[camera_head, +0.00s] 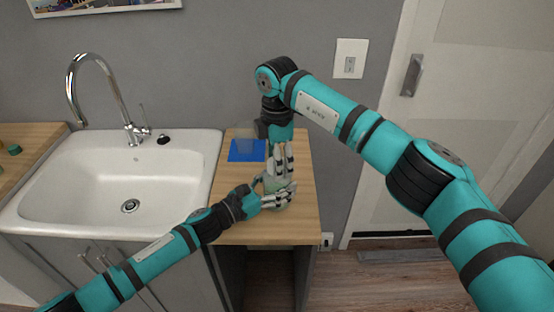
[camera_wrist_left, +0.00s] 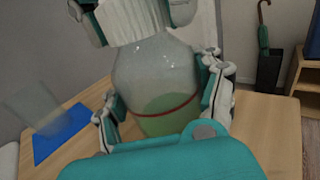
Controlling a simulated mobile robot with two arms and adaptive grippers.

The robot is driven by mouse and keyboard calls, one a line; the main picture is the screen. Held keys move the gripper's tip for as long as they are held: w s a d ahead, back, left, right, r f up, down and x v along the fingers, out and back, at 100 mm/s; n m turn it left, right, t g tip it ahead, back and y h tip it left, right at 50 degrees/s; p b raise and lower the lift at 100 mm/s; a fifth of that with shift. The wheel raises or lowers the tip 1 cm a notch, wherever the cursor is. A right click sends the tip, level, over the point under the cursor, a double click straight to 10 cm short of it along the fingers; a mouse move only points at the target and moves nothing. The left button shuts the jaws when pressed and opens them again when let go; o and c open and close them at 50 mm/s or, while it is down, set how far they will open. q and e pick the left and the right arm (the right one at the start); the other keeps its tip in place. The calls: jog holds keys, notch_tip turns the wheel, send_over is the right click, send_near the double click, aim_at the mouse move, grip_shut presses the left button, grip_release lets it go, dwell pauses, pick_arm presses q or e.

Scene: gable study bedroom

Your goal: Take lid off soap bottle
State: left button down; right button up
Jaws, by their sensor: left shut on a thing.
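The soap bottle (camera_wrist_left: 152,75) is clear and rounded, with green liquid inside and a red line around it. It stands on the wooden counter (camera_head: 298,225), where in the head view it is mostly hidden by both grippers. My left gripper (camera_head: 276,190) is shut on the bottle, with fingers on both sides of it in the left wrist view. My right gripper (camera_head: 281,162) points down from above at the bottle's top; it also shows at the top of the left wrist view (camera_wrist_left: 134,18).
A clear cup (camera_wrist_left: 33,104) stands on a blue mat (camera_head: 239,154) behind the grippers. A white sink (camera_head: 75,192) with a chrome tap (camera_head: 125,115) is left of the counter. A door (camera_head: 465,60) is at the right. The counter's front part is clear.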

jog(key=c, duration=0.9)
jog(key=n, duration=0.9)
jog(key=shift+w, duration=0.1)
jog(key=n, duration=0.5)
jog(key=shift+r, duration=0.1)
jog(key=n, duration=1.3)
jog(key=shift+n, duration=0.4)
jog(key=n, duration=0.8)
jog(key=shift+r, duration=0.2)
jog(key=shift+r, duration=0.95)
